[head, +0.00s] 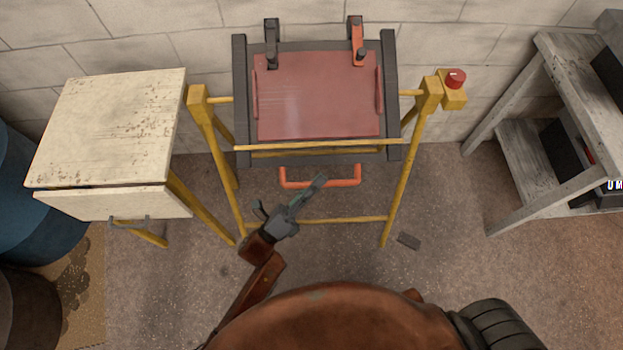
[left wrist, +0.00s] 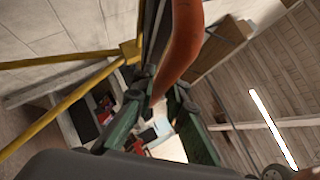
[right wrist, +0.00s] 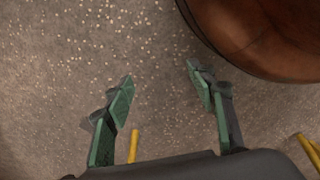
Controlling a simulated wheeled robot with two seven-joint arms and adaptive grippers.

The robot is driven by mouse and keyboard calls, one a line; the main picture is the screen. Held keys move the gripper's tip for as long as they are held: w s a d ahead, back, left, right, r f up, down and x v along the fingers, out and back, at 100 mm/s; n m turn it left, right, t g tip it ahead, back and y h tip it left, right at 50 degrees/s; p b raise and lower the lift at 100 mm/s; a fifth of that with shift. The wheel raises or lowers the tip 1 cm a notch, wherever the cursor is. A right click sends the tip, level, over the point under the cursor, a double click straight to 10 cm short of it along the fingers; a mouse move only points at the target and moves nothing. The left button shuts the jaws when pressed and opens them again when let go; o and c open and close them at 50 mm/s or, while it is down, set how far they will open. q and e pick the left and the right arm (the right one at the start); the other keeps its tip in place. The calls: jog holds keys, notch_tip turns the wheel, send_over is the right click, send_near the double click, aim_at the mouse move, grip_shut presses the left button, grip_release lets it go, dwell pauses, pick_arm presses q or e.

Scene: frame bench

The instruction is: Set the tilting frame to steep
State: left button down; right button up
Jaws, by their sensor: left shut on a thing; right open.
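The tilting frame has a dark grey frame (head: 391,90) around a red panel (head: 315,95), hung between the posts of a yellow stand (head: 206,125). Its panel slopes, with the lower edge toward me. An orange handle (head: 349,182) hangs at the lower edge and shows close up in the left wrist view (left wrist: 181,45). My left gripper (head: 316,185) is shut on this handle, near its lower bar; the exact finger contact is partly hidden. My right gripper (right wrist: 162,85) is open and empty above the floor in the right wrist view, and out of the head view.
A worn cream table (head: 110,120) with a drawer (head: 115,203) stands left of the stand. A red knob (head: 456,78) sits on the stand's right post. A grey shelf (head: 515,150) stands at the right. A small dark piece (head: 408,241) lies on the floor.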

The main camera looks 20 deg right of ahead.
pick_arm(q)
jog(key=shift+w+f+m+b, duration=0.2)
jog(key=shift+f+m+b, duration=0.1)
jog(key=shift+f+b, duration=0.4)
pick_arm(e)
jog(key=shift+w+a+r, duration=0.25)
jog(key=shift+w+r, duration=0.05)
jog(key=shift+r, duration=0.6)
jog(key=shift+w+a+r, duration=0.2)
jog(key=shift+w+r, duration=0.05)
jog(key=shift+r, duration=0.6)
jog(key=shift+w+a+r, duration=0.25)
jog(key=shift+w+r, duration=0.05)
jog(key=shift+r, duration=0.6)
pick_arm(q)
jog(key=shift+f, duration=0.1)
jog(key=c, duration=2.1)
grip_release()
jog(key=shift+o, duration=0.8)
jog(key=shift+r, duration=0.2)
jog(key=v, duration=1.2)
jog(key=shift+f, duration=0.2)
jog(key=shift+w+d, duration=0.1)
jog(key=shift+w, duration=0.05)
